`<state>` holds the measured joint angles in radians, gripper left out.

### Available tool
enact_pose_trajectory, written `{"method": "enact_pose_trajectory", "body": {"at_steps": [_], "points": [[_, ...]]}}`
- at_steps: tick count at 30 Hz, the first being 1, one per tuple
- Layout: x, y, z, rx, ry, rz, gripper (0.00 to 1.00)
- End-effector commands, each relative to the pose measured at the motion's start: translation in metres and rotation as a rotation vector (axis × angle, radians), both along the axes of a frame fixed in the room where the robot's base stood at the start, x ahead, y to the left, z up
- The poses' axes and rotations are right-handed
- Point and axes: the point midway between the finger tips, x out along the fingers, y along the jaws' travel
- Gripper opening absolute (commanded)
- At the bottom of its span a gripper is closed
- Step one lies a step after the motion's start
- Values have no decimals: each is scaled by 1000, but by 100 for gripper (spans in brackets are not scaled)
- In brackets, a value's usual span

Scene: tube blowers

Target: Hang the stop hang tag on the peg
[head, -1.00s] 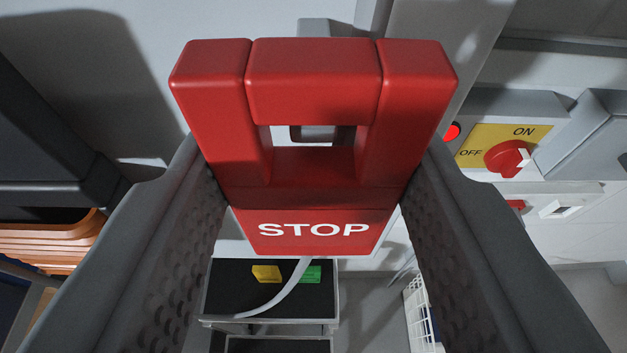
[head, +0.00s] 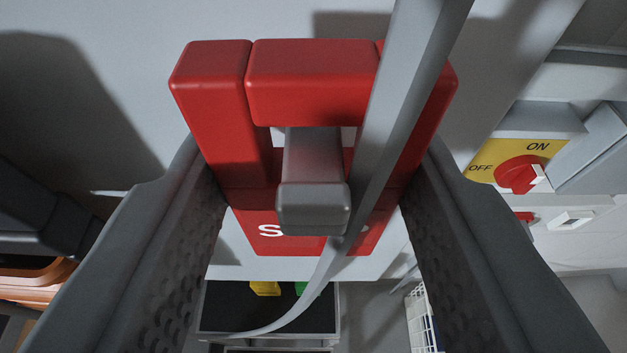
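The red stop hang tag (head: 312,82) is in the middle of the head view, gripped by its sides between the two grey fingers of my gripper (head: 313,178). A grey peg (head: 313,208) with a blunt square end comes through the loop's opening toward the camera, below the top bar. The peg's end covers part of the sign. I cannot tell whether the top bar touches the peg.
A grey hose or strip (head: 395,120) runs down in front of the tag's right side. A yellow ON/OFF switch panel with a red knob (head: 518,174) is at right. A dark-topped cart (head: 225,308) stands below, and a white rack (head: 420,318) at lower right.

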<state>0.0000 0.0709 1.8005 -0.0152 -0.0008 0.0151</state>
Motion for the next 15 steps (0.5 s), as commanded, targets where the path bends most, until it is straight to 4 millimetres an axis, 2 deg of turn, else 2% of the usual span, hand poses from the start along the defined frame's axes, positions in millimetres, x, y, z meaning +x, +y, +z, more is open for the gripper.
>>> {"method": "enact_pose_trajectory", "body": {"at_steps": [12,13,15], "points": [[0,0,0,0,0,0,23],[0,0,0,0,0,0,51],[0,0,0,0,0,0,64]]}}
